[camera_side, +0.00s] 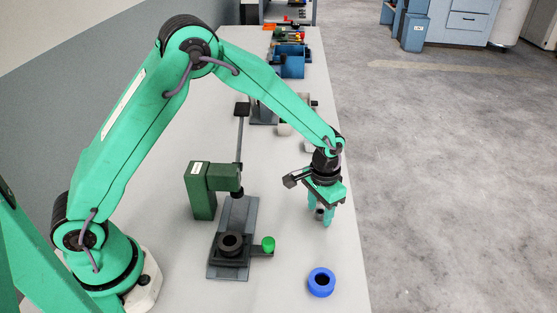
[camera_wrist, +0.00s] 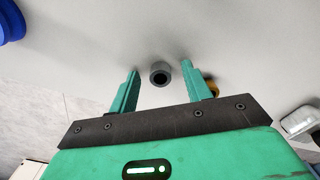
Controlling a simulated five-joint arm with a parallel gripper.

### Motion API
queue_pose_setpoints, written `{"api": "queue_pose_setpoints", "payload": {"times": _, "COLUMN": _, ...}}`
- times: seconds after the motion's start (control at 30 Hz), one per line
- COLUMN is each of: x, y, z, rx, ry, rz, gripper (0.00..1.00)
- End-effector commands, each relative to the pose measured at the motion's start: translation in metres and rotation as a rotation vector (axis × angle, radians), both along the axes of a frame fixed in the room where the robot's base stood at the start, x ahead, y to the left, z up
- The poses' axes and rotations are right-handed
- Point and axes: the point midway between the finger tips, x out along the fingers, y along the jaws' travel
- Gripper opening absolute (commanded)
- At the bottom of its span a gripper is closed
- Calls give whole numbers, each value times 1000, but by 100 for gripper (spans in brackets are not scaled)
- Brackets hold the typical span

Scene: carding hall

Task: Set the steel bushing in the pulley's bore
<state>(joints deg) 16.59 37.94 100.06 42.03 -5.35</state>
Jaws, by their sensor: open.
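The steel bushing (camera_wrist: 161,78) is a short grey cylinder with a dark bore, lying between the finger tips in the wrist view, with a gap on each side. In the side view it is a small grey piece (camera_side: 319,213) partly hidden by the fingers. My gripper (camera_side: 320,216) is open around it, fingers pointing down near the table's right edge; it also shows in the wrist view (camera_wrist: 160,68). A dark round part with a bore (camera_side: 231,241), which looks like the pulley, sits on the grey bed of a green press, left of and nearer than my gripper.
The green press (camera_side: 202,191) has an upright lever (camera_side: 240,135) and a green knob (camera_side: 268,244) beside its bed. A blue ring (camera_side: 321,282) lies near the front right edge. A blue bin (camera_side: 290,61) and small parts stand farther back. The table's right edge is close.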

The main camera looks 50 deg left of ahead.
Motion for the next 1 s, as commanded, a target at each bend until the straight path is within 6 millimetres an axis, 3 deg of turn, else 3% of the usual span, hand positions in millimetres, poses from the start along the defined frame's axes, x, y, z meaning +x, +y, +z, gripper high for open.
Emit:
{"api": "queue_pose_setpoints", "payload": {"times": 0.1, "x": 0, "y": 0, "z": 0, "rx": 0, "ry": 0, "rz": 0, "gripper": 47}}
{"api": "queue_pose_setpoints", "payload": {"times": 0.33, "x": 0, "y": 0, "z": 0, "rx": 0, "ry": -1, "rz": 0, "gripper": 1}}
{"api": "queue_pose_setpoints", "payload": {"times": 0.73, "x": 0, "y": 0, "z": 4, "rx": 0, "ry": -2, "rz": 0, "gripper": 0}}
{"api": "queue_pose_setpoints", "payload": {"times": 1.0, "x": 1, "y": 0, "z": 28, "rx": -2, "ry": -5, "rz": 0, "gripper": 0}}
